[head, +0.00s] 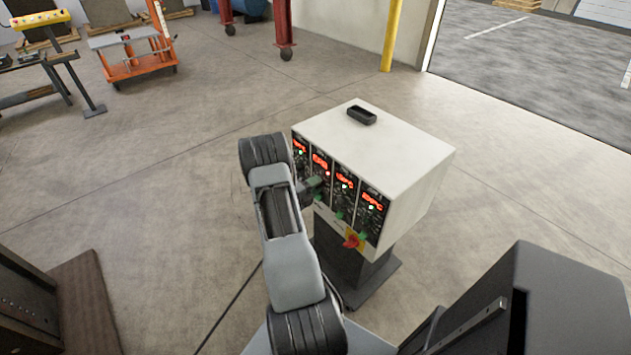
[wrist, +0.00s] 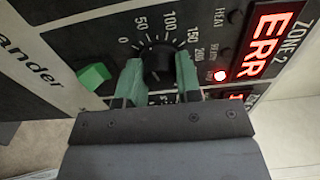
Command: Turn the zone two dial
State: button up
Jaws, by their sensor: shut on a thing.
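The zone two dial (wrist: 157,62) is a black round knob with a scale from 0 to 200 around it, seen in the wrist view. My gripper (wrist: 160,78) has its two green fingers on either side of the knob and is shut on it. The zone two display (wrist: 270,48) reads ERR in red, and a small red light (wrist: 221,75) glows beside the dial. In the head view my gripper (head: 314,188) is at the front of the white control box (head: 385,145), and my arm and gripper hide the dial there.
A green rocker switch (wrist: 94,76) sits close to the left finger. The box front carries several similar zone panels and a red-and-yellow main switch (head: 352,240). A small black tray (head: 362,115) lies on top of the box. The floor to the left is open.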

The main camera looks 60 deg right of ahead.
jog(key=n+p, duration=0.2)
jog(key=n, duration=0.4)
jog(key=shift+s+p, duration=0.15)
jog(key=shift+p, duration=0.15)
jog(key=shift+f+n, duration=0.1)
jog(key=shift+n, duration=0.2)
jog(key=o, duration=0.9)
jog(key=shift+o, duration=0.2)
jog(key=v, duration=1.4)
jog(key=shift+b, duration=0.45)
jog(key=shift+d, duration=0.1)
